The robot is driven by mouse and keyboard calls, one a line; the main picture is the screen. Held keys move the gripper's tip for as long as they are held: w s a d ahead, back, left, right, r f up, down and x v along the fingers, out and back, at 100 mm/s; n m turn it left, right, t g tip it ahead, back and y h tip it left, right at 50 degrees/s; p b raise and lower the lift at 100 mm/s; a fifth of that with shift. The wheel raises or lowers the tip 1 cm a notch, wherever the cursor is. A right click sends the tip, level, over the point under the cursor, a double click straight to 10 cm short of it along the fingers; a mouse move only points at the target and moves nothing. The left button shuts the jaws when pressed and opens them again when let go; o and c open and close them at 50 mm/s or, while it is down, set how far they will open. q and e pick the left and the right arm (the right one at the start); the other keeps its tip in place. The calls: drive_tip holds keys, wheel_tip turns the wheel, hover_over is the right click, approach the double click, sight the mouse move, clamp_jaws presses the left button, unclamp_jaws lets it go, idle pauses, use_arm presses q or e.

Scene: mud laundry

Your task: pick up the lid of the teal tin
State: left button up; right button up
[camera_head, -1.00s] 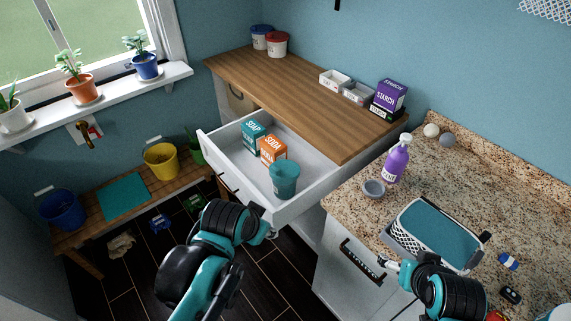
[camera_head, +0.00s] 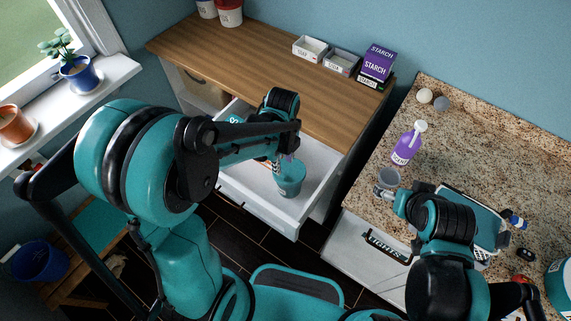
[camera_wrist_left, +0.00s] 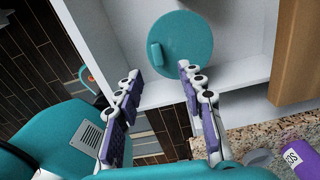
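The teal tin (camera_head: 289,182) stands upright in the open white drawer, with the left arm and gripper in front of part of it. From above, its round teal lid (camera_wrist_left: 188,45) has a raised bar handle (camera_wrist_left: 155,55). My left gripper (camera_wrist_left: 158,72) is open, with its two purple-padded fingers apart and pointing towards the lid. The handle appears just beyond the fingertips, roughly between them, and nothing is held. In the head view, the left gripper (camera_head: 282,162) is just above the tin. My right gripper (camera_head: 386,192) is over the granite counter beside a small grey cup (camera_head: 389,177); its fingers are too small to read.
The drawer (camera_head: 262,201) is pulled out under the wooden counter (camera_head: 240,66). A purple spray bottle (camera_head: 405,149) and a basket with a teal top (camera_head: 478,213) stand on the granite. The left arm hides most of the boxes in the drawer.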

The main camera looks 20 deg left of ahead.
sight(282, 174)
use_arm(q)
drive_tip(key=f, duration=0.2)
drive_tip(key=f+b, duration=0.1)
drive_tip(key=f, duration=0.1)
drive_tip(key=f+b, duration=0.1)
drive_tip(key=f, duration=0.1)
drive_tip(key=shift+a+f, duration=0.25)
clamp_jaws()
